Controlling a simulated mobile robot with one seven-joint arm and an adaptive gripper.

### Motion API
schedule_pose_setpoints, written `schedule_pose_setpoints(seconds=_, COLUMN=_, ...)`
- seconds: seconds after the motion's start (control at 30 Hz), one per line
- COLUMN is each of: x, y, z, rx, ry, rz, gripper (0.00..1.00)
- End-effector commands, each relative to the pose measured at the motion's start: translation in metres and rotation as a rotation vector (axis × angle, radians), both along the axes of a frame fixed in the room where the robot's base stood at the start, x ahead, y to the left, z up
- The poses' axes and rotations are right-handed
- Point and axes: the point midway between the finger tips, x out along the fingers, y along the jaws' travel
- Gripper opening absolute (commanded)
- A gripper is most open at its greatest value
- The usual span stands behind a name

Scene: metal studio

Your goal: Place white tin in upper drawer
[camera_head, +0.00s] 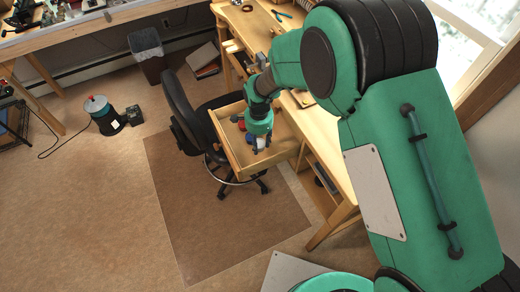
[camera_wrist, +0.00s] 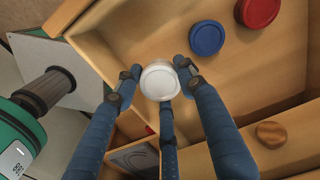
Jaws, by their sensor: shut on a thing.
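The white tin (camera_wrist: 158,80) is between the blue fingers of my gripper (camera_wrist: 160,84) in the wrist view, and the fingers close on its sides. In the head view my gripper (camera_head: 259,142) is over the pulled-out wooden drawer (camera_head: 228,152), with a small white patch of the tin (camera_head: 261,142) showing. Whether the tin touches the drawer floor I cannot tell. A blue tin (camera_wrist: 207,37) and a red tin (camera_wrist: 258,12) lie in the drawer (camera_wrist: 275,60), apart from the white one.
A round wooden knob (camera_wrist: 272,134) shows at lower right in the wrist view. A black office chair (camera_head: 182,110) stands close to the drawer's left side. The wooden desk (camera_head: 268,25) runs behind it. A brown mat (camera_head: 190,225) lies on the floor, mostly clear.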

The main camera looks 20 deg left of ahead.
Motion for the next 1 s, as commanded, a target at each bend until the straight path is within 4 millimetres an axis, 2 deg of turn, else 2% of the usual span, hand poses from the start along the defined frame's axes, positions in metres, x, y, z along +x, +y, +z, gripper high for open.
schedule_pose_setpoints(seconds=0.1, x=0.001, y=0.0, z=-0.006, rx=0.001, ry=-0.001, rz=0.0, gripper=0.14)
schedule_pose_setpoints(seconds=0.47, x=0.001, y=0.0, z=-0.008, rx=0.001, ry=-0.001, rz=0.0, gripper=0.14)
schedule_pose_setpoints(seconds=0.8, x=0.0, y=0.0, z=-0.047, rx=0.0, ry=0.0, rz=0.0, gripper=0.14)
schedule_pose_setpoints(seconds=1.0, x=0.001, y=0.0, z=-0.057, rx=0.001, ry=-0.002, rz=0.0, gripper=0.14)
